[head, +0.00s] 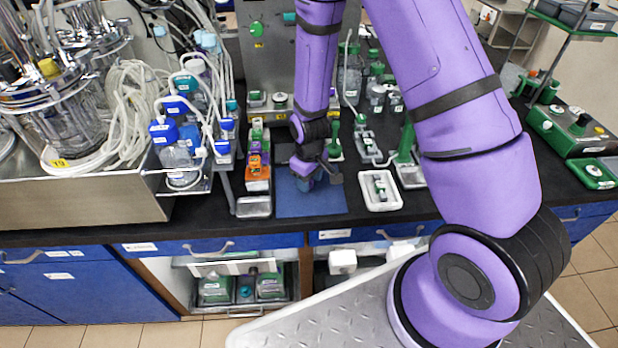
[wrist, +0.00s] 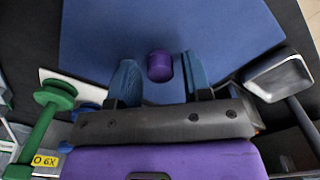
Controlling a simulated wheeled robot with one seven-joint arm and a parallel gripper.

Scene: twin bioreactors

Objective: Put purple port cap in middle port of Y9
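The purple port cap (wrist: 160,66) sits over the blue mat (wrist: 225,30) in the wrist view. My gripper (wrist: 158,75) has its two blue fingers apart, one on each side of the cap. In the head view my gripper (head: 309,176) points down just above the blue mat (head: 312,208), and the cap is hidden. I cannot make out Y9 or its middle port; the labels are too small.
A glass vessel (head: 62,130) with coiled tubing stands at the left. An orange rack (head: 257,180) and a metal tray (head: 254,207) are left of the mat. A white tray (head: 380,203) is on the right. A green part (wrist: 44,125) shows left of my gripper.

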